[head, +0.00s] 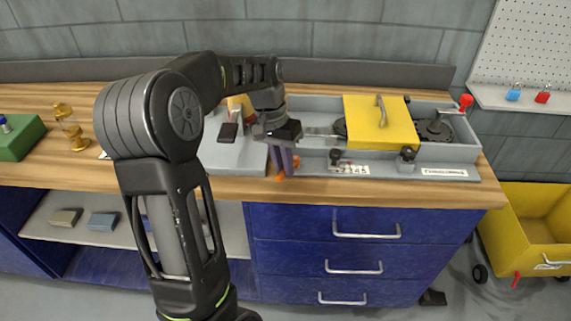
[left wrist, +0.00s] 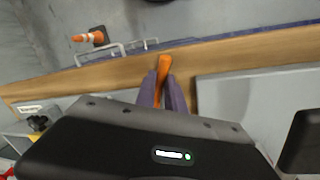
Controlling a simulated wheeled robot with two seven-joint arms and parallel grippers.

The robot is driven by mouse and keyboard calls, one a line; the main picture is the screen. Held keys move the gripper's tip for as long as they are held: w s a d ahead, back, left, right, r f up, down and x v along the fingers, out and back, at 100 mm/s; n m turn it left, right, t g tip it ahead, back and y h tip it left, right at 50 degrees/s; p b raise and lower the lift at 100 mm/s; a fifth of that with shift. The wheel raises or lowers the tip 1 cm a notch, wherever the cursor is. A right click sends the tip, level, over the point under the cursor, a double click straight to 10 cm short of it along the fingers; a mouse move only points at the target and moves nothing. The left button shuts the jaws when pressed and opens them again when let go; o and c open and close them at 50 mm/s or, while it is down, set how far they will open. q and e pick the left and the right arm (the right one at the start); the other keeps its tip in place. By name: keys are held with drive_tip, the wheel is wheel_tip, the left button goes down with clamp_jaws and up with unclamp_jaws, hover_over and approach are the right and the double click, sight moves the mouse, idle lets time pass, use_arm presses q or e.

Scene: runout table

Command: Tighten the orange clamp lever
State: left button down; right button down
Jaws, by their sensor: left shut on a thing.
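The orange clamp lever (left wrist: 164,66) shows in the left wrist view between the two purple fingers of my left gripper (left wrist: 163,88). Its rounded end sticks out past the fingertips, over the wooden table edge. In the head view, my left gripper (head: 284,172) points down at the front of the grey tray-like fixture, and a bit of the orange lever (head: 279,177) shows at its fingertips. The gripper is shut on the lever. The lever's pivot is hidden behind the gripper. My right gripper is in neither view.
The grey fixture (head: 455,153) holds a yellow cover (head: 362,135) with a handle, black knobs (head: 407,153) and a red-knobbed lever (head: 466,100). A grey plate (head: 235,158) lies left of the gripper. The wooden front edge (head: 400,194) is clear. A yellow bin (head: 530,220) stands right.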

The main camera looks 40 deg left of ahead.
use_arm(q)
drive_tip(key=shift+a+m, duration=0.3)
drive_tip(key=shift+m, duration=0.3)
drive_tip(key=c, duration=1.4)
unclamp_jaws()
drive_tip(key=shift+a, duration=0.1)
wheel_tip(320, 180, up, 8)
drive_tip(key=a, duration=0.1)
drive_tip(key=shift+a+f, duration=0.15)
drive_tip(key=shift+a, duration=0.05)
drive_tip(key=shift+s+f, duration=0.1)
drive_tip(key=shift+s, duration=0.1)
